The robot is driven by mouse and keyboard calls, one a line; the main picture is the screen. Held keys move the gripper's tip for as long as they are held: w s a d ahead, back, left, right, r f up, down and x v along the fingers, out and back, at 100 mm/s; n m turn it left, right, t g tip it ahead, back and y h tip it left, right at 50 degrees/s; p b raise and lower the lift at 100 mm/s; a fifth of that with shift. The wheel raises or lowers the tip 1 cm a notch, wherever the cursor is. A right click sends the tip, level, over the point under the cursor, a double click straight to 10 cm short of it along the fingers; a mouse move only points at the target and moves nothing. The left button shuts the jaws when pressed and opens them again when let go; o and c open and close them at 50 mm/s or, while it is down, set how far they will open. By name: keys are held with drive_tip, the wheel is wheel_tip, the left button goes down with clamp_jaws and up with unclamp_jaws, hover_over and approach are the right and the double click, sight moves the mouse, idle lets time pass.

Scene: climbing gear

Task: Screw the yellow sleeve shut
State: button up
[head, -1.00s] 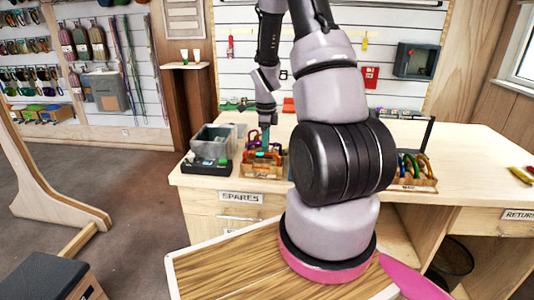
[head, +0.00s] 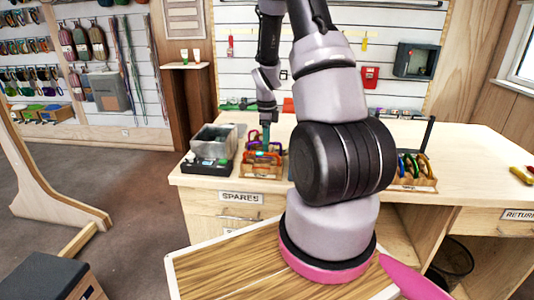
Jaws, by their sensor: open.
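My gripper (head: 265,137) points down over a wooden rack (head: 260,171) on the left part of the workbench. The rack holds several coloured carabiners (head: 263,154), among them purple, red and orange ones. The fingers are small and dark teal in the head view, and they look open. Whether they are around a carabiner or only above it, I cannot tell. A yellow sleeve cannot be made out at this distance. My own arm covers the middle of the bench.
A grey bin (head: 213,142) and a black tray (head: 207,165) stand left of the rack. A second carabiner rack (head: 415,180) is right of my arm. Yellow and red tools (head: 522,174) lie at the bench's right end. The bench top (head: 470,160) between them is clear.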

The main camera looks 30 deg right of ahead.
drive_tip(key=shift+w+r, duration=0.1)
drive_tip(key=shift+r, duration=1.3)
drive_tip(key=shift+s+a, duration=0.3)
drive_tip(key=shift+s, duration=0.2)
drive_tip(key=shift+s+a, duration=0.3)
drive_tip(key=shift+s, duration=0.2)
drive_tip(key=shift+w+d+f, duration=0.1)
drive_tip(key=shift+w+f, duration=0.1)
drive_tip(key=shift+f, duration=0.55)
drive_tip(key=shift+w+d+f, duration=0.1)
drive_tip(key=shift+w+f, duration=0.1)
drive_tip(key=shift+f, duration=0.5)
drive_tip(key=shift+w+d, duration=0.4)
drive_tip(key=shift+w, duration=0.2)
